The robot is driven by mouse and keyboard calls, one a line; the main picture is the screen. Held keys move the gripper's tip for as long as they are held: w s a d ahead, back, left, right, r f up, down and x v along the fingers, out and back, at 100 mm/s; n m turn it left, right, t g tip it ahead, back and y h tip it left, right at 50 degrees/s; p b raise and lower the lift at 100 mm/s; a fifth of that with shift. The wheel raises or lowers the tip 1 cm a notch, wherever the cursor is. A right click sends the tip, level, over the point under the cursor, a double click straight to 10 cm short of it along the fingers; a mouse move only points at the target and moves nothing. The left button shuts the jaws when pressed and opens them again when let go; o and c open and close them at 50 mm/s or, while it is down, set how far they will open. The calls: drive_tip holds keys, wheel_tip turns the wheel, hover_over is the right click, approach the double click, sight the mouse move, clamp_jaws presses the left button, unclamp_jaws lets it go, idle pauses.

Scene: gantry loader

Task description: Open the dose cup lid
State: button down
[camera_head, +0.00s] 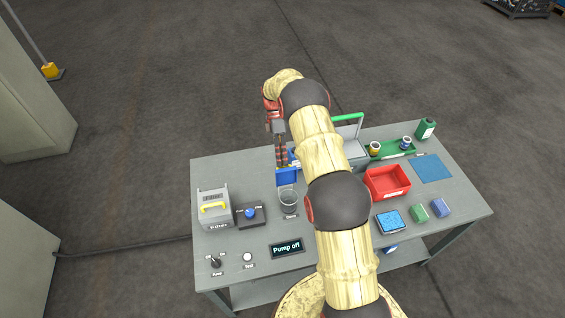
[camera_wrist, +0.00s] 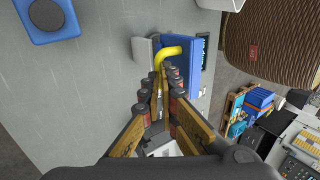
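The dose cup (camera_head: 288,203) is a dark see-through cup near the middle of the table in the head view. Its blue lid (camera_head: 287,178) stands up at the cup's far side, and the cup's rim shows in front of it. In the wrist view the blue lid (camera_wrist: 196,60) carries a bent yellow handle (camera_wrist: 172,50). My gripper (camera_head: 282,164) points down from above at the lid. In the wrist view my gripper's fingertips (camera_wrist: 165,72) are close together with the handle's end between them. The exact contact is partly hidden by the fingers.
A "Pump off" display (camera_head: 287,248) is in front. A red tray (camera_head: 387,182) is to the right. A grey box with a green handle (camera_head: 347,118) stands behind my arm.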

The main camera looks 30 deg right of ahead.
wheel_tip(320, 180, down, 3)
drive_tip(key=shift+f+g+b, duration=0.1)
drive_tip(key=shift+g+b, duration=0.5)
drive_tip(key=shift+b, duration=0.05)
drive_tip(key=shift+w+d+f+g+b, duration=0.1)
drive_tip(key=shift+w+f+g+b, duration=0.2)
drive_tip(key=shift+w+b, duration=0.05)
drive_tip(key=c, duration=2)
unclamp_jaws()
drive_tip(key=shift+w+y, duration=0.1)
drive_tip(key=shift+y, duration=0.2)
drive_tip(key=shift+o, duration=0.4)
drive_tip(key=shift+r, duration=0.1)
drive_tip(key=shift+w+r, duration=0.1)
drive_tip(key=shift+w, duration=0.05)
